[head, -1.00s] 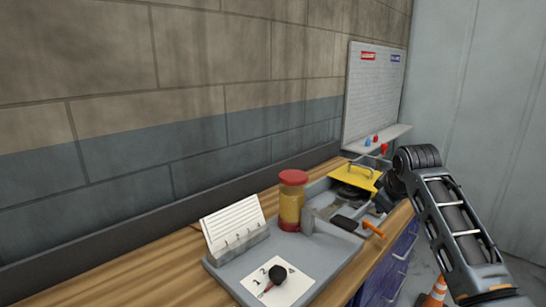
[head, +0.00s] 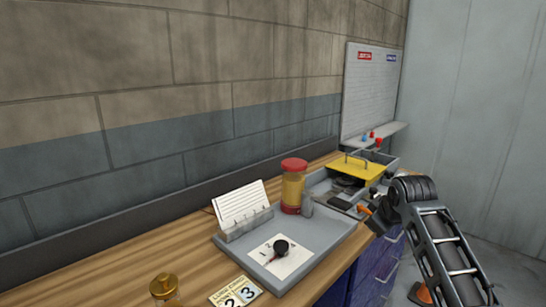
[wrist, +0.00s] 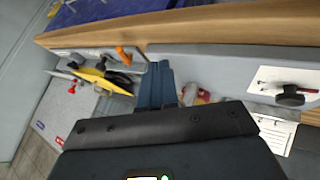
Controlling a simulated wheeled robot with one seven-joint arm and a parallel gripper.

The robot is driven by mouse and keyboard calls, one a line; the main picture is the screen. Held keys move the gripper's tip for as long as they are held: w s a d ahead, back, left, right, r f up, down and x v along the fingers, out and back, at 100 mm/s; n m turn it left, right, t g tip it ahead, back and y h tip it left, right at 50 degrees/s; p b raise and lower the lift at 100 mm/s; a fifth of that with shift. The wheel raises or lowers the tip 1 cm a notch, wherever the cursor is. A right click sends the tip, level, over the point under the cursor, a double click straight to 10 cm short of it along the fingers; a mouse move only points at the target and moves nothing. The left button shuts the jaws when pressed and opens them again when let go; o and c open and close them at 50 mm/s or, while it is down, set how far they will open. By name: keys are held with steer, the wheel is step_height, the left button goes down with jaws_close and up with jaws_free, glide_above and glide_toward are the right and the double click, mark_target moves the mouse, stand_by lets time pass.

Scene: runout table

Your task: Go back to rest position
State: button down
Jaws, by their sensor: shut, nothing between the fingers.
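My gripper (wrist: 158,85) shows in the wrist view, its fingers together with nothing between them, in front of the grey tray with the orange-handled tool. In the head view my arm stands at the right, over the front edge of the table, and my gripper is hidden behind the arm's dark wrist. The wooden runout table (head: 130,253) runs along the wall. A grey tray (head: 325,243) on it bears a white card (head: 296,262) with a black knob-like item (head: 281,247) on top.
A red-lidded yellow jar (head: 293,188) and a card rack (head: 243,207) stand at the tray's back. Beyond is a bin with a yellow lid (head: 357,167). A brass item (head: 164,287) and number cards (head: 235,292) lie at the near front. An orange cone (head: 421,292) stands on the floor.

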steer(key=s+a+f+m+t, duration=0.1)
steer(key=s+a+f, duration=0.2)
steer(key=s+f, duration=0.4)
steer(key=s+a+f+m+t+y, duration=0.1)
steer(key=s+a+f, duration=0.1)
steer(key=s+f, duration=0.45)
steer(key=s+a+f+m+t, duration=0.1)
steer(key=s+a+f, duration=0.3)
steer(key=s, duration=0.5)
steer(key=s+f+m+t, duration=0.1)
steer(key=s+m, duration=0.1)
steer(key=s, duration=1.5)
steer(key=s+d+r+m+t, duration=0.1)
steer(key=s+d+r, duration=0.1)
steer(key=s+r, duration=0.6)
steer(key=s+d+r+m+t+b, duration=0.1)
steer(key=s+d+r+t, duration=0.1)
steer(key=s+r, duration=0.7)
steer(key=s, duration=0.5)
steer(key=shift+s+r+h, duration=0.15)
steer(key=shift+s+h, duration=0.15)
steer(key=shift+h, duration=0.1)
